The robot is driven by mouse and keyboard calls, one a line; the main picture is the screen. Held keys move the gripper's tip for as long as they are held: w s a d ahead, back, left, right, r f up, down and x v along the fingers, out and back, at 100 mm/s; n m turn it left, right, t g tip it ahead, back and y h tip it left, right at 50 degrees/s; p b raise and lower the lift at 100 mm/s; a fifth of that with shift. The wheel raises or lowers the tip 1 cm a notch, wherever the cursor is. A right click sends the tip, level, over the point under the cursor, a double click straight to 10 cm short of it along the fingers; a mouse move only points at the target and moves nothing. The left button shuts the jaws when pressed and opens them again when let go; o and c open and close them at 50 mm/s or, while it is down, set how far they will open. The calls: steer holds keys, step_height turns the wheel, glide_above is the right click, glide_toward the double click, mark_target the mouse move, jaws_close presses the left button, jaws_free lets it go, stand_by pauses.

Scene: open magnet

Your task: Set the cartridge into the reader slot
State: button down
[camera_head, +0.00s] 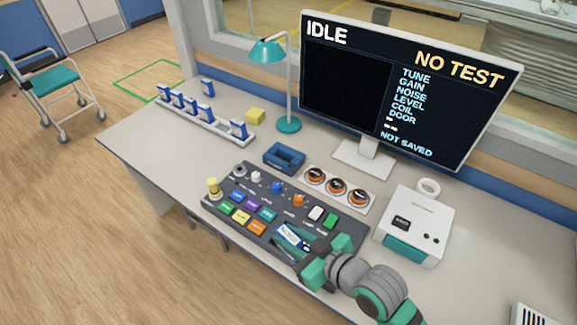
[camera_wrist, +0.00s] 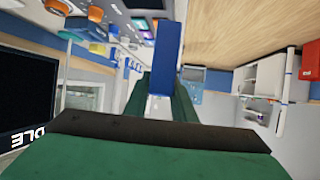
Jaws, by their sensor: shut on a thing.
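My gripper (camera_head: 312,252) is over the front of the dark control panel, shut on a blue and white cartridge (camera_head: 291,236). In the wrist view the cartridge (camera_wrist: 168,60) shows as a blue upright strip beyond the near dark-padded finger (camera_wrist: 160,130). Its far end points away from my gripper, and part of it is hidden by the finger. A blue open-topped holder (camera_head: 284,158) stands behind the panel, apart from the cartridge. It may be the reader slot; I cannot tell for sure. A white box (camera_head: 418,222) with a small dark screen stands to the right.
A white rack (camera_head: 215,129) with several blue cartridges stands at the left, near a yellow block (camera_head: 255,116) and a teal lamp (camera_head: 289,124). The panel (camera_head: 250,190) has raised knobs. The left tabletop is clear.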

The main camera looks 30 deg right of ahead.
steer(key=w+a+f+m+h, duration=0.1)
steer(key=w+a+f, duration=0.7)
steer(key=a+f, duration=0.2)
steer(key=w+a+f+m+h, duration=0.1)
steer(key=w+a+f, duration=0.7)
steer(key=a+f, duration=0.3)
steer(key=shift+f, duration=0.45)
